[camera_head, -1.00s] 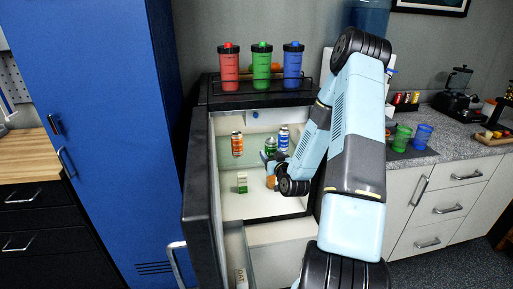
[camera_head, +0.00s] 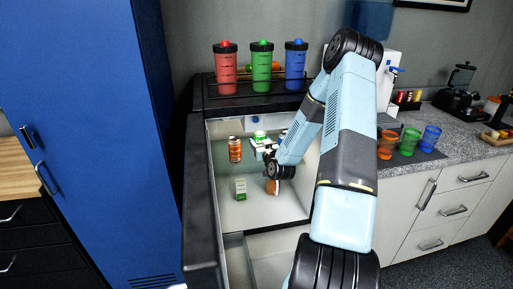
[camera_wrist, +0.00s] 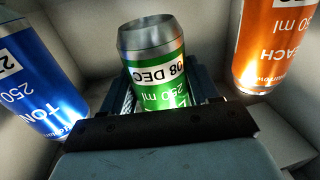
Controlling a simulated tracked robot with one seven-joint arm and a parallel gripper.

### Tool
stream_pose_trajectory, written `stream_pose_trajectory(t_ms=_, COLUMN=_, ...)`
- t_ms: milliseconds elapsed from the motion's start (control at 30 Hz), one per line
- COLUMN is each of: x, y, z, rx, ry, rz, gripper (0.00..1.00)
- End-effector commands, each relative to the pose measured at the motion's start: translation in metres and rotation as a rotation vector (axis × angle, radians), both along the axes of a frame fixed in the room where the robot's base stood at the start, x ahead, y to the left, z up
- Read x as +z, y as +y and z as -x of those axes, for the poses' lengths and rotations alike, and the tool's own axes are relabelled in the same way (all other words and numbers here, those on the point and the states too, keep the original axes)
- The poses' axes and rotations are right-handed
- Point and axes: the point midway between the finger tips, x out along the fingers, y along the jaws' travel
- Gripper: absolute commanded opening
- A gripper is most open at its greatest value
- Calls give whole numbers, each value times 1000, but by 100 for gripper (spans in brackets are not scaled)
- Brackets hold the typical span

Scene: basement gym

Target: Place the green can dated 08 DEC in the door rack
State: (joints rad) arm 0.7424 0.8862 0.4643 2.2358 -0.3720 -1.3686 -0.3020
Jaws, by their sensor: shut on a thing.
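The green can dated 08 DEC stands between my gripper's fingers in the wrist view (camera_wrist: 155,95); its label and silver end show. My gripper (camera_head: 262,146) is shut on it inside the open fridge (camera_head: 215,205). In the head view the can (camera_head: 259,136) shows only as a small green bit above the fingers. The fridge door (camera_head: 200,225) stands open at the left. A clear panel (camera_head: 234,262) shows low beside it; I cannot tell whether it is part of the door rack.
An orange can (camera_head: 235,150) stands left of my gripper. A blue can (camera_wrist: 40,85) is on the other side, mostly hidden in the head view. Bottles (camera_head: 262,68) stand on top.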

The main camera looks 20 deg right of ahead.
Motion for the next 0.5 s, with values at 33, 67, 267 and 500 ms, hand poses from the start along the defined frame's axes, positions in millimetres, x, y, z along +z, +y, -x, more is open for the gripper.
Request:
stream_pose_trajectory(t_ms=33, x=-4, y=-1, z=-1, rx=-2, ry=0, rz=-2, gripper=13)
stream_pose_trajectory(t_ms=67, x=-9, y=-2, z=-1, rx=-2, ry=2, rz=-3, gripper=13)
stream_pose_trajectory(t_ms=267, x=-29, y=6, z=-2, rx=9, ry=-1, rz=-1, gripper=13)
stream_pose_trajectory(t_ms=500, x=-31, y=6, z=-2, rx=8, ry=-1, rz=0, gripper=13)
